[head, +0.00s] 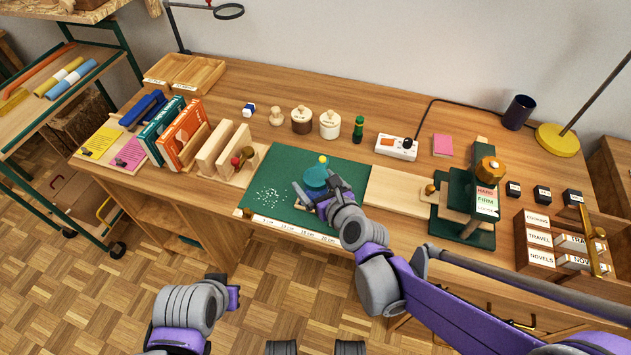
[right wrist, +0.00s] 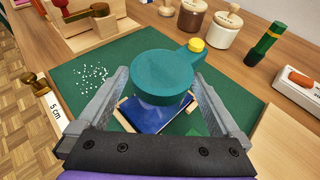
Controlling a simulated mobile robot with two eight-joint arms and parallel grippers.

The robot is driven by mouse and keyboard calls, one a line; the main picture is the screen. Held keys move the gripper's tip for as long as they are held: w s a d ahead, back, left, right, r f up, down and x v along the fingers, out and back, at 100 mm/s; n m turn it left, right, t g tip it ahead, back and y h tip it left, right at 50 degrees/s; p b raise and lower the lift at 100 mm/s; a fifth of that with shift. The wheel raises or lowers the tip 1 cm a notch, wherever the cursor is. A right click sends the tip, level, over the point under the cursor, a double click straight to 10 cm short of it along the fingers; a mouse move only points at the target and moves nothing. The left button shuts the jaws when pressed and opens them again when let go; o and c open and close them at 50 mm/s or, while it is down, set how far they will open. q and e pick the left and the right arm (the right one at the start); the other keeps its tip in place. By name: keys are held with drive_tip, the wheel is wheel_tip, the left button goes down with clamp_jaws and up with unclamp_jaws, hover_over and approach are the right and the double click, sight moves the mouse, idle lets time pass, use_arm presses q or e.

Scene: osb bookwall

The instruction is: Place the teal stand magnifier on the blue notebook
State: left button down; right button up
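The teal stand magnifier (right wrist: 162,78) has a round teal top, a clear lower part and a yellow knob; the head view shows it (head: 315,177) over the green cutting mat. Whether the magnifier's base touches the notebook cannot be told. My left arm is low in the head view; its fingers do not show.
The green cutting mat (head: 285,165) has white specks on it. Behind it stand two lidded jars (head: 330,124) and a green tube (head: 358,129). A wooden book stand (head: 235,155) is to the left. A green press (head: 467,205) stands to the right, beyond a pale board (head: 400,190).

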drive_tip(key=shift+r, duration=0.25)
drive_tip(key=p+v, duration=0.3)
drive_tip(key=v, duration=0.9)
drive_tip(key=shift+d+f, duration=0.1)
drive_tip(key=shift+f, duration=0.1)
drive_tip(key=shift+s+d+f+n, duration=0.1)
drive_tip(key=shift+s+n, duration=0.15)
drive_tip(key=shift+n, duration=0.55)
drive_tip(key=s+d+f+n+g, duration=0.1)
drive_tip(key=n, duration=0.3)
drive_tip(key=s+d+n+g+h, duration=0.1)
drive_tip(key=s+n, duration=0.1)
drive_tip(key=n, duration=0.3)
drive_tip(key=s+d+f+n+g, duration=0.1)
drive_tip(key=s+n, duration=0.1)
drive_tip(key=n, duration=0.2)
drive_tip(key=shift+s+d+f+n+h, duration=0.2)
drive_tip(key=shift+d+f+n+h, duration=0.1)
drive_tip(key=shift+f+n, duration=0.1)
drive_tip(key=s+d+f+n+g+h, duration=0.2)
drive_tip(key=s+d+n+g+h, duration=0.2)
drive_tip(key=s+d+n, duration=0.4)
drive_tip(key=d+n, duration=0.1)
drive_tip(key=n, duration=0.6)
drive_tip(key=shift+s+f, duration=0.25)
drive_tip(key=shift+s, duration=0.1)
